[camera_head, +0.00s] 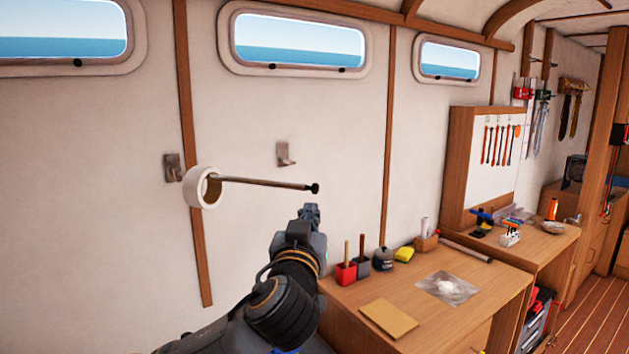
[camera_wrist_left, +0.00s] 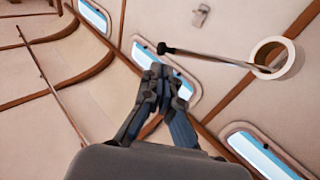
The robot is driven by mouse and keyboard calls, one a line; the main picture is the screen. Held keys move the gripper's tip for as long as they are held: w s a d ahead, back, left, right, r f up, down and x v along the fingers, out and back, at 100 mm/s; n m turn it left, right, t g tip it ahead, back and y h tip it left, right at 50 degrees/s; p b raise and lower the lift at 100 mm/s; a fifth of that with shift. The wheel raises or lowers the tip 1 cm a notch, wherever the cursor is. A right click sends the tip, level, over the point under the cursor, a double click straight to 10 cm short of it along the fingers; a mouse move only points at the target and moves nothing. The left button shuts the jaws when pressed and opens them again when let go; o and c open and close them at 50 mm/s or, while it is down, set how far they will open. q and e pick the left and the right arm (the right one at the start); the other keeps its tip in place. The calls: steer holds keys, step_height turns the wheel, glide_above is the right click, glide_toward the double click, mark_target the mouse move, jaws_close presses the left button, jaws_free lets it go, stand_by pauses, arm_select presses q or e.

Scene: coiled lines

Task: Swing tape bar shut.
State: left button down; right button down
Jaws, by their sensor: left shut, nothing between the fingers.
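The tape bar (camera_head: 265,184) is a thin metal rod with a dark knob at its free end, reaching out to the right from a wall bracket (camera_head: 173,167). A roll of white tape (camera_head: 202,187) hangs on it near the bracket. A second small wall hook (camera_head: 286,154) sits apart from the bar, above its free half. My left gripper (camera_head: 309,212) is shut and empty, just below the knob. In the left wrist view, the bar (camera_wrist_left: 215,58) and tape roll (camera_wrist_left: 276,57) lie beyond the fingers (camera_wrist_left: 162,72), with a visible gap from the fingertips. My right gripper does not show.
A wooden workbench (camera_head: 450,305) stands below right, holding a red pot (camera_head: 346,274), a yellow sponge (camera_head: 404,254) and a sanding sheet (camera_head: 389,318). A tool board (camera_head: 495,150) stands farther right. The wall around the bar is clear, with portholes (camera_head: 299,42) above.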

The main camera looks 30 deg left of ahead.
mark_target(316, 192)
arm_select(q)
steer(key=p+x, duration=0.3)
steer(key=x, duration=0.4)
steer(key=shift+a+r, duration=0.1)
steer(key=shift+w+a, duration=0.1)
steer(key=shift+w, duration=0.35)
